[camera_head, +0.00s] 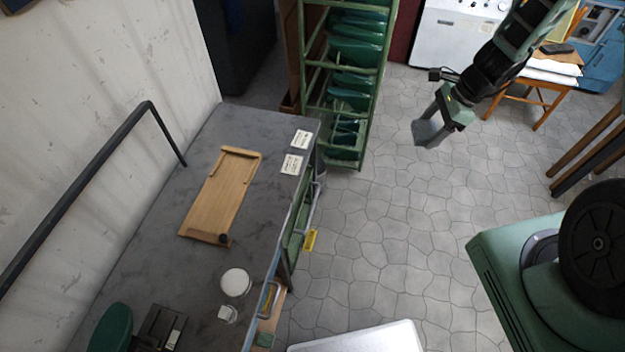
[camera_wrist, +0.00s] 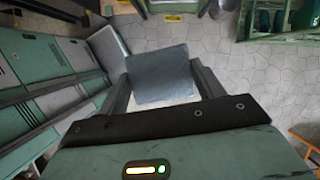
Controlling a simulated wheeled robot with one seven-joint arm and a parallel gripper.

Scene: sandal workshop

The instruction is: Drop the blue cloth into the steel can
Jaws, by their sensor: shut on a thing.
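My gripper (camera_head: 437,124) is shut on the blue-grey cloth (camera_head: 426,133), held in the air above the stone floor, to the right of the bench. In the wrist view the cloth (camera_wrist: 160,73) is a flat square slab between the two fingers of my gripper (camera_wrist: 162,84). A grey, round-bottomed vessel, probably the steel can (camera_wrist: 222,8), is cut off by the top edge of the wrist view. In the head view a bit of grey metal, perhaps the same can (camera_head: 320,176), shows beside the bench's far end, mostly hidden. The cloth is well apart from it.
A grey-topped bench (camera_head: 150,225) along the left wall carries a wooden board (camera_head: 220,195). A green rack (camera_head: 345,85) stands beyond it. A green machine (camera_head: 510,270) is at the lower right and a wooden chair (camera_head: 545,85) at the upper right. The middle floor is clear.

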